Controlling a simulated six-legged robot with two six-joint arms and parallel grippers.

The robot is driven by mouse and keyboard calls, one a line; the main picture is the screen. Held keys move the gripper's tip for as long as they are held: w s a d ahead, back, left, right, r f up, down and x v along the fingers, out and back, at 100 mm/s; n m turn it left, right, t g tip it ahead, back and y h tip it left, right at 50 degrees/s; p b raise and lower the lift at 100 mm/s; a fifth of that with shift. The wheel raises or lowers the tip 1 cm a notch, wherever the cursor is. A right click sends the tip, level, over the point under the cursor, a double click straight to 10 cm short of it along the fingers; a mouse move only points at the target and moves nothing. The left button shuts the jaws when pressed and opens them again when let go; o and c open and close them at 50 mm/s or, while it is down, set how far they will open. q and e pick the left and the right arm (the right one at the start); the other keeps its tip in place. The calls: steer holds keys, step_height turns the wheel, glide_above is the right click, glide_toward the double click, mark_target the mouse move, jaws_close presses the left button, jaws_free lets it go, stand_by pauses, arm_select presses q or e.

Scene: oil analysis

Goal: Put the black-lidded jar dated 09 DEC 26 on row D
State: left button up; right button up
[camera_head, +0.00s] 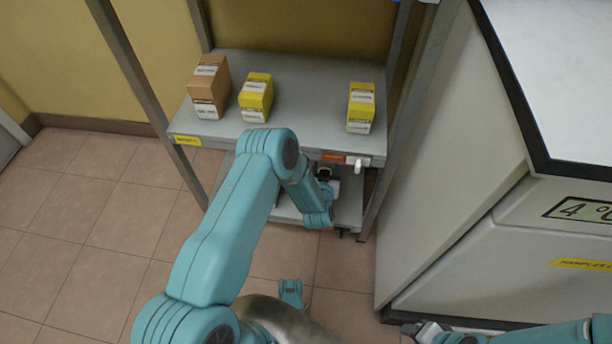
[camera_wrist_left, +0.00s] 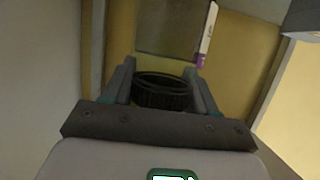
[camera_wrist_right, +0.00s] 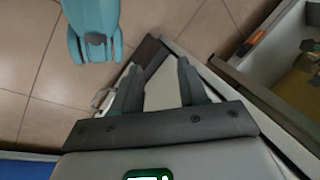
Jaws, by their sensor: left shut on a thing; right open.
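My left gripper (camera_wrist_left: 162,88) is shut on a jar with a ridged black lid (camera_wrist_left: 160,93), which sits between the fingers in the left wrist view. In the head view my left gripper (camera_head: 328,186) is at the front of the shelf rack, below the upper shelf's front edge. The jar's date is not readable, and its body is mostly hidden. My right gripper (camera_wrist_right: 160,88) is open and empty in the right wrist view. It also shows at the lower right of the head view (camera_head: 424,329). No row D mark is readable.
The upper shelf (camera_head: 305,95) bears a brown box (camera_head: 208,88) and two yellow boxes (camera_head: 255,97) (camera_head: 361,106). A lower shelf (camera_head: 348,208) lies beneath, partly hidden by my arm. A white cabinet (camera_head: 450,190) with a 4 °C display stands close on the right.

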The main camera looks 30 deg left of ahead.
arm_select(q)
step_height(320, 180, down, 9)
steer(key=b, duration=0.4)
steer(key=shift+s+d, duration=0.1)
steer(key=shift+s, duration=0.05)
steer(key=shift+r, duration=0.15)
steer(key=shift+f, duration=0.25)
steer(key=o, duration=1.3)
arm_select(e)
steer(key=shift+t, duration=0.7)
steer(key=w+f, duration=0.2)
steer(key=f, duration=0.1)
steer(key=w+f, duration=0.1)
steer(key=shift+w+d+f, duration=0.1)
steer(key=shift+d+f, duration=0.25)
steer(key=shift+d, duration=0.05)
